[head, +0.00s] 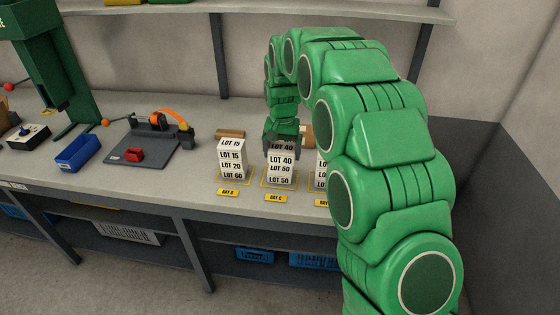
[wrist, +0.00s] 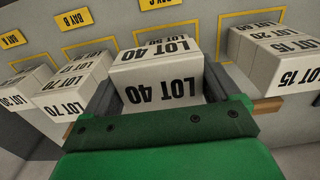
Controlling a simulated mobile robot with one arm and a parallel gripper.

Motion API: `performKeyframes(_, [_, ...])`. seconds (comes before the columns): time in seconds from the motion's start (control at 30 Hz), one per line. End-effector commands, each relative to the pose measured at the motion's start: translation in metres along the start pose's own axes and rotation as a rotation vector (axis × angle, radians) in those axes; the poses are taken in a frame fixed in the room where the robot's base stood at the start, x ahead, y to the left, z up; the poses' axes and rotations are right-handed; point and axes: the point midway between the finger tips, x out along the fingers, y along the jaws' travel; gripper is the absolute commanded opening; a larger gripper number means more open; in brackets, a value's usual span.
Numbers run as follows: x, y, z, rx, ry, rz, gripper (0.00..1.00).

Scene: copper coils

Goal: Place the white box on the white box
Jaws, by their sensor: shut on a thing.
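My gripper (head: 282,147) is shut on a white box labelled LOT 40 (head: 281,160). In the wrist view this box (wrist: 158,88) sits between the two fingers, with LOT 40 on its top and side. It is directly above white LOT 50 boxes (head: 280,175) in the yellow-outlined Bay C. It looks level and in line with them; I see no clear gap. To its left in the head view is a white stack with a LOT 15 box (head: 232,156) on top, over LOT 20 and LOT 60 in Bay D.
A third white stack (head: 321,170) is partly hidden behind my arm. The wrist view shows stacks topped by LOT 70 (wrist: 70,92) and LOT 30 (wrist: 25,90). A blue bin (head: 77,154) and a grey fixture plate (head: 150,148) are left on the workbench (head: 200,190).

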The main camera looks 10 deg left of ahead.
Motion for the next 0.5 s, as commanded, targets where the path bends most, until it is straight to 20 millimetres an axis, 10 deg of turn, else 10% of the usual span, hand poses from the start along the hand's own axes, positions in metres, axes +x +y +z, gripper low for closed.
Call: performKeyframes(0.5, [0.034, -0.010, -0.029, 0.000, 0.002, -0.001, 0.52])
